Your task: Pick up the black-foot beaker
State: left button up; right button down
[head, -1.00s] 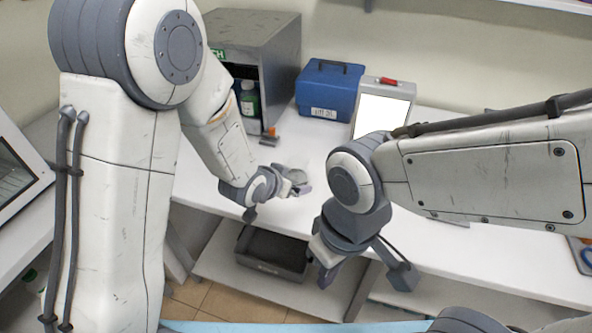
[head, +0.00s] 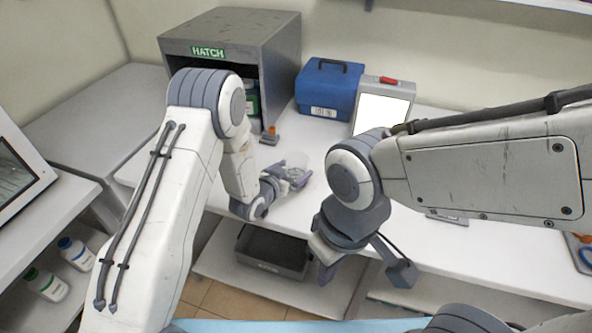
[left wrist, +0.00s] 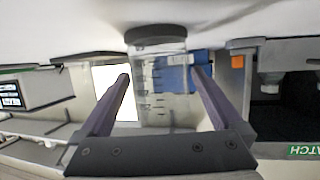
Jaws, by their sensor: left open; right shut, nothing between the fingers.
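The black-foot beaker (head: 293,170) is a small clear vessel on the white table, below the grey cabinet in the head view. In the left wrist view its dark round foot (left wrist: 155,34) is at the top, and its clear marked body (left wrist: 165,98) lies between the fingers. My left gripper (head: 289,175) is open, with a finger on either side of the beaker; its fingers (left wrist: 162,77) also show in the wrist view. I cannot tell whether they touch the glass. My right gripper (head: 325,272) is shut and empty, in front of the table edge.
A grey cabinet (head: 225,25) holding bottles stands behind the beaker. A small orange-topped item (head: 270,136) is near its opening. A blue case (head: 328,88) and a white-screened device (head: 381,113) stand at the back. A dark bin (head: 270,252) is on the lower shelf.

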aim_at(302, 154)
pick_arm(q)
jog(key=p+x, duration=0.1)
jog(key=x, duration=0.2)
jog(key=shift+w+d+r, duration=0.1)
jog(key=shift+w+d, duration=0.1)
jog(key=shift+w+d+f+p, duration=0.2)
jog(key=shift+w+f+p, duration=0.1)
jog(key=shift+w, duration=0.1)
jog(key=shift+r, duration=0.1)
jog(key=c, duration=1.3)
jog(key=shift+r, duration=0.15)
jog(key=shift+r+b, duration=0.55)
jog(key=shift+r, duration=0.5)
jog(key=shift+d+r+b, duration=0.1)
jog(key=shift+r+b, duration=0.25)
jog(key=shift+r, duration=0.55)
jog(key=shift+s+d+r+b, duration=0.55)
jog(key=shift+s+d+r, duration=0.5)
jog(key=shift+d, duration=0.6)
jog(key=shift+s+d+r+b, duration=0.5)
jog(key=shift+s+d+r, duration=0.3)
jog(key=shift+d+r, duration=0.65)
jog(key=shift+s+d+r+b, duration=0.55)
jog(key=shift+s+d+r, duration=0.4)
jog(key=shift+d, duration=0.9)
